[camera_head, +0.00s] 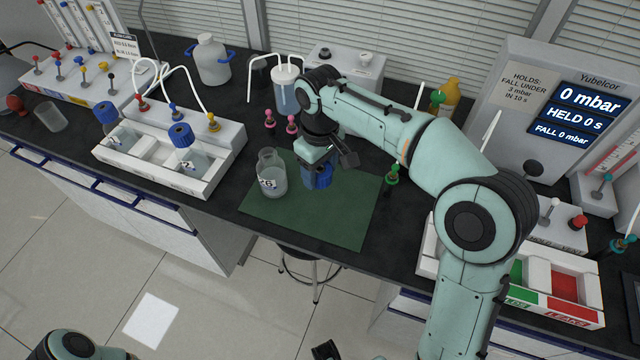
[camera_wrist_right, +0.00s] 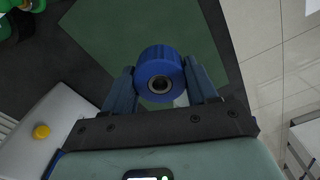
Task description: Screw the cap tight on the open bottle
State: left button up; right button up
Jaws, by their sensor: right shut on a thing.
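The open bottle (camera_head: 272,178), clear glass with a white label, stands uncapped on the left part of the green mat (camera_head: 345,215). My right gripper (camera_head: 318,170) is shut on a blue cap (camera_head: 322,181), just to the right of the bottle and apart from it. In the right wrist view the cap (camera_wrist_right: 160,72) sits between the two fingertips, with a grey ring and dark hole showing. Part of my left arm shows at the bottom left. A dark piece at the bottom edge may be my left gripper, mostly cut off.
A white rack (camera_head: 165,170) at the left holds blue-capped bottles. A tubed jar (camera_head: 287,95) and pink-knobbed fittings stand behind the mat. A white tray with green and red sections (camera_head: 550,290) is at the right, below a display reading 0 mbar (camera_head: 590,102). The mat's front is clear.

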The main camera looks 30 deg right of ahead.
pick_arm(q)
jog(key=shift+w+r+p, duration=0.25)
jog(key=shift+r+p, duration=0.2)
jog(key=shift+r, duration=0.15)
jog(key=shift+w+r+p, duration=0.25)
jog(key=shift+r+p, duration=0.2)
jog(key=shift+r, duration=0.1)
pick_arm(e)
notch_tip(320, 180, up, 9)
jog(key=shift+f, duration=0.2)
